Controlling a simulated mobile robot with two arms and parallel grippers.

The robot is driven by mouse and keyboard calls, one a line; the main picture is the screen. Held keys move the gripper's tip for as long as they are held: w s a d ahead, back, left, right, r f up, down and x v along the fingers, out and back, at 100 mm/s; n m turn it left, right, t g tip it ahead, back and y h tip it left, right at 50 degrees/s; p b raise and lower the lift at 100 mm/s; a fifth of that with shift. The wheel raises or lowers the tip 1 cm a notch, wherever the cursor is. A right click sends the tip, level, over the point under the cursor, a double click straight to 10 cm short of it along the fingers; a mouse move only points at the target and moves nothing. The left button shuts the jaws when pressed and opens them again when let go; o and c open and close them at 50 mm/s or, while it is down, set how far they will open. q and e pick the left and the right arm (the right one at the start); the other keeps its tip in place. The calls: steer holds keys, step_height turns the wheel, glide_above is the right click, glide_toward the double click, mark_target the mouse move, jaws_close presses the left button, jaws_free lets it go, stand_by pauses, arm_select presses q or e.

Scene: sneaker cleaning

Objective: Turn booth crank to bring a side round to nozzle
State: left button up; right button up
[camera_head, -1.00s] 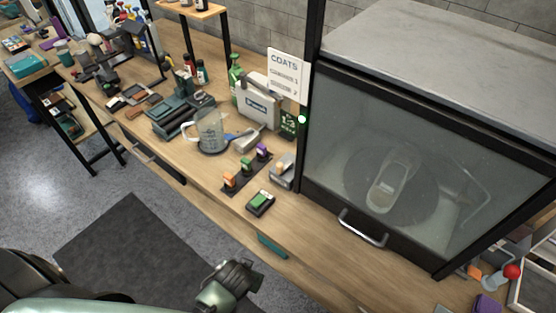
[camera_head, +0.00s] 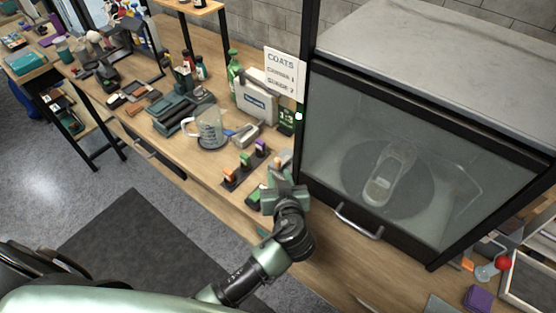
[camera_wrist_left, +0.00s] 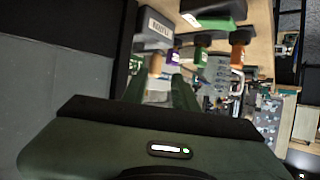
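The glass-fronted booth (camera_head: 440,140) stands at the right, with one sneaker (camera_head: 388,178) on a round dark turntable (camera_head: 352,180) behind the glass. My left gripper (camera_head: 284,176) is in front of the booth's left corner, over a small grey box that it mostly hides. In the left wrist view its two green fingers (camera_wrist_left: 160,92) are apart. A tan knob (camera_wrist_left: 156,63) shows beyond the fingertips, near a box labelled "BOOTH" (camera_wrist_left: 157,28). A lever with a red ball (camera_head: 503,264) is right of the booth; I cannot tell which one is the crank. My right gripper is not visible.
Orange, green and purple-topped pieces (camera_head: 245,160) stand in a row left of my gripper. A clear jug (camera_head: 210,128), a white case (camera_head: 257,102) and a coats sign (camera_head: 282,75) are behind. The booth's door handle (camera_head: 358,222) sticks out at the front.

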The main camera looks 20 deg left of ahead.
mark_target(278, 162)
arm_select(q)
steer(key=shift+t, duration=0.4)
steer(key=x, duration=0.2)
steer(key=p+x, duration=0.1)
steer(key=x, duration=0.1)
steer(key=p+x, duration=0.1)
steer(key=x, duration=0.1)
steer(key=shift+w+d+r, duration=0.1)
steer(key=shift+w+r, duration=0.15)
steer(key=shift+w, duration=0.35)
steer(key=shift+w+a+f, duration=0.2)
steer(key=shift+w+f, duration=0.1)
steer(key=shift+w, duration=0.1)
jaws_close()
